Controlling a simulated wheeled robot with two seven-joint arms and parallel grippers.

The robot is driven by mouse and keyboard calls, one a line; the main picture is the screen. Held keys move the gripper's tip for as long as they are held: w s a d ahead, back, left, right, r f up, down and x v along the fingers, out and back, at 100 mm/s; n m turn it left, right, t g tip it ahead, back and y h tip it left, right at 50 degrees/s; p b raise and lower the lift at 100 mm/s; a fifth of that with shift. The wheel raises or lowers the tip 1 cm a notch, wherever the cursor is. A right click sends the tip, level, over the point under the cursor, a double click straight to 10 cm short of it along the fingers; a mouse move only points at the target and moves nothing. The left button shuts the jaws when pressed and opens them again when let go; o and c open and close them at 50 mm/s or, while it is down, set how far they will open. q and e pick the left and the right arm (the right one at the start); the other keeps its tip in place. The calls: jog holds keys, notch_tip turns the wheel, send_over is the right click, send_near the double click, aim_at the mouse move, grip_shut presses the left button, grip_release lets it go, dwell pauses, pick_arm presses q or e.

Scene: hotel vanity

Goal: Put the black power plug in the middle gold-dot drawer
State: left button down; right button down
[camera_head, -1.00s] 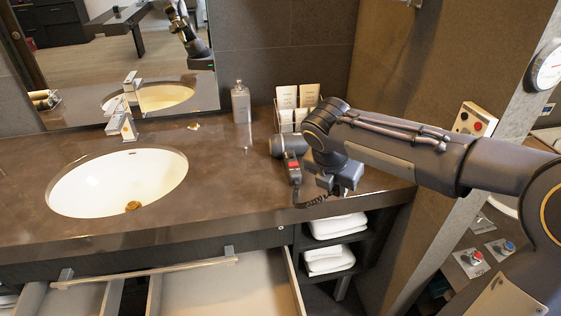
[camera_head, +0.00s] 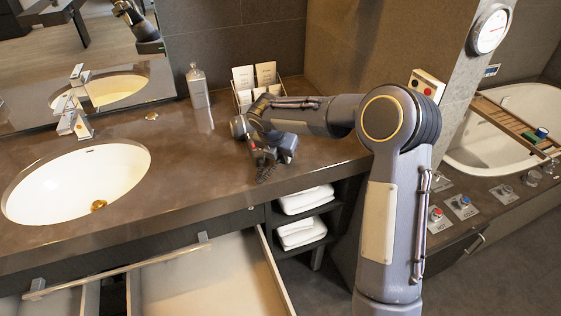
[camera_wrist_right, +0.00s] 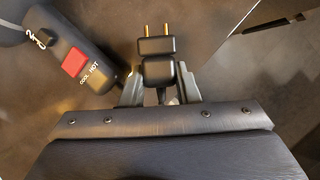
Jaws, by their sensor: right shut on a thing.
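The black power plug (camera_wrist_right: 157,68), with two gold prongs, sits between the fingers of my right gripper (camera_wrist_right: 160,88) in the wrist view. The gripper is shut on it. In the head view the right gripper (camera_head: 281,150) is low over the counter's right part, beside the dark hair dryer (camera_head: 256,146); the plug is hard to make out there. The hair dryer, with its red switch, is also beside the gripper in the wrist view (camera_wrist_right: 72,62). A pulled-out drawer (camera_head: 205,275) shows below the counter, empty where visible. I cannot make out gold dots. My left gripper is not in view.
The sink (camera_head: 75,185) is on the left of the brown counter (camera_head: 190,170). A bottle (camera_head: 198,88) and a card rack (camera_head: 255,80) stand behind. Folded towels (camera_head: 302,232) fill shelves right of the drawer. A wall and bathtub (camera_head: 535,110) lie right.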

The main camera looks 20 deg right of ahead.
aim_at(280, 161)
jog(key=shift+f, duration=1.5)
jog(key=shift+f, duration=0.1)
jog(key=c, duration=1.1)
grip_release()
